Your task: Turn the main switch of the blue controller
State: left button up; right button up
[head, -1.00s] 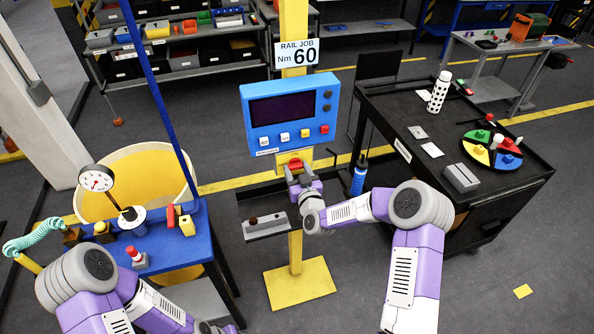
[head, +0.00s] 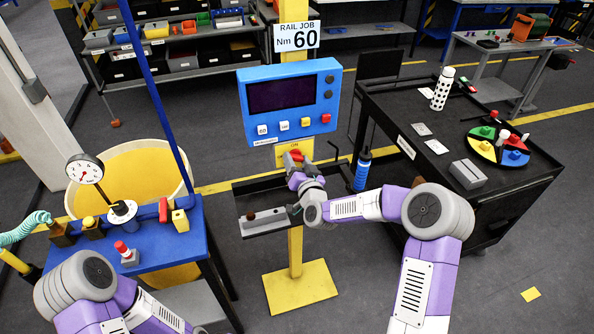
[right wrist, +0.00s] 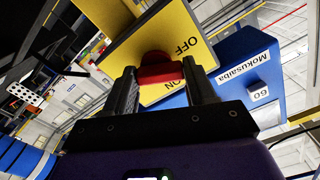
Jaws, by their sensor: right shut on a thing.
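The blue controller (head: 287,102) hangs on a yellow post in the head view, with a dark screen and several small buttons. Its main switch is a red knob (head: 295,155) on a yellow plate just below the box. The right wrist view shows the red knob (right wrist: 160,70) between my two fingers, with the yellow plate (right wrist: 160,35) marked OFF and ON behind it. My right gripper (head: 299,176) is shut on the knob; the plate looks tilted relative to the gripper. My left arm is at the lower left in the head view; its gripper is out of frame.
A dark tray (head: 262,222) juts from the post below the switch. A black cart (head: 400,105) with a bottle and a coloured wheel stands to the right. A blue table (head: 160,240) with a dial gauge stands to the left.

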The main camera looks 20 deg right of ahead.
jog(key=m+b, duration=1)
jog(key=b, duration=0.2)
jog(key=shift+d+m+b, duration=0.15)
jog(key=shift+m+b, duration=0.15)
jog(key=shift+m, duration=0.1)
jog(key=shift+r+m+b, duration=0.1)
jog(key=shift+m+b, duration=0.9)
jog(key=shift+b, duration=0.15)
jog(key=o, duration=1)
jog(key=shift+o, duration=0.2)
jog(key=s, duration=0.7)
jog(key=shift+s+d, duration=0.15)
jog(key=shift+s, duration=0.15)
